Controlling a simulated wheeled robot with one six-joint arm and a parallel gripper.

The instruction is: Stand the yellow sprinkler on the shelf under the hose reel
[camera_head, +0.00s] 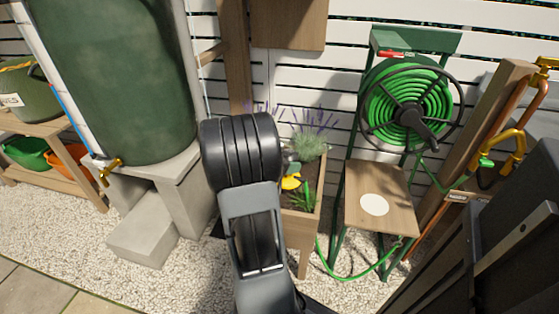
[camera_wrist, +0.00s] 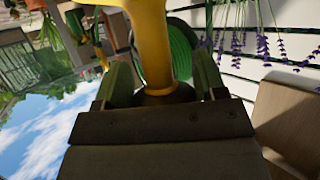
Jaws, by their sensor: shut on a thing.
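The yellow sprinkler (camera_head: 291,183) shows as a small yellow shape beside my arm, in front of the wooden planter. In the wrist view its yellow body (camera_wrist: 150,40) stands large between the two fingers of my gripper (camera_wrist: 160,88), which is shut on it. In the head view my arm hides most of my gripper (camera_head: 292,168). The wooden shelf (camera_head: 400,218) under the green hose reel (camera_head: 408,105) is to the right of the sprinkler. A white round mark (camera_head: 374,205) lies on the shelf, which is otherwise bare.
The wooden planter (camera_head: 303,225) with lavender (camera_head: 310,140) stands left of the shelf. A green hose (camera_head: 350,275) hangs from the reel stand to the gravel. A wooden post with a brass tap (camera_head: 510,145) is at right. A large green tank (camera_head: 115,80) stands at left.

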